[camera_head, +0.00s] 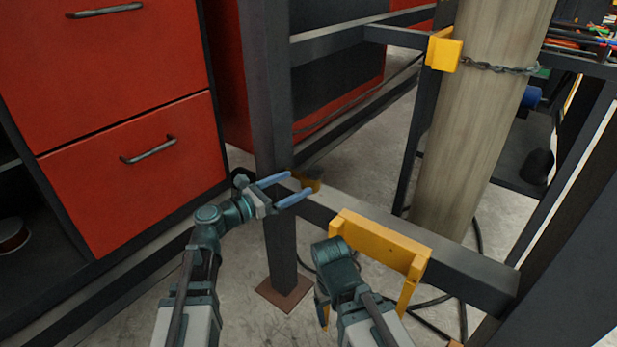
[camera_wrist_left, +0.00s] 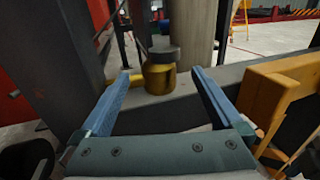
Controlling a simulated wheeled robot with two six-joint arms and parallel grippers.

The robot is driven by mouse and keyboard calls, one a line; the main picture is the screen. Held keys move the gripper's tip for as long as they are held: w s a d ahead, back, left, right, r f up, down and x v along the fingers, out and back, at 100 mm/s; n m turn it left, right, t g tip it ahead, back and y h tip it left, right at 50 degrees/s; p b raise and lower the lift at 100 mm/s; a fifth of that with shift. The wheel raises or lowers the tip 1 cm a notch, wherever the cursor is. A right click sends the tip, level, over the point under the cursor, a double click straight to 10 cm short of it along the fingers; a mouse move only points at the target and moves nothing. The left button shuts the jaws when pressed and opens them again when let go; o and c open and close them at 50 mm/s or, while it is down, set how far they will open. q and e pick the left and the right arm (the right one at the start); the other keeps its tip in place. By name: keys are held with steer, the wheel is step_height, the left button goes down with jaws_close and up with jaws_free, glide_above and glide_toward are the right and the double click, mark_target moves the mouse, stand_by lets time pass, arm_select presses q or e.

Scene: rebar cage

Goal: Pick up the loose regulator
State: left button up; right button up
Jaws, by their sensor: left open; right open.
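The regulator (camera_wrist_left: 160,76), a short brass-yellow cylinder with a grey cap, stands upright on the dark beam in the left wrist view. A yellow bit of it (camera_head: 310,185) shows in the head view beside the post, partly covered by my left gripper. My left gripper (camera_head: 298,188) is open, its two blue fingers pointing toward the regulator. In the left wrist view the regulator appears between the fingertips but beyond them, with no contact visible. My right gripper (camera_head: 322,308) is low in front of the beam, mostly hidden behind its own wrist; no held thing shows.
A yellow bracket (camera_head: 380,240) straddles the dark beam (camera_head: 455,272) right of my left gripper. A dark upright post (camera_head: 268,100) stands just behind it. A wooden column (camera_head: 480,120) with a chain rises behind the beam. Red cabinets (camera_head: 120,90) fill the left.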

mark_target(320, 172)
arm_select(q)
steer(key=shift+x, duration=4.85)
jaws_close()
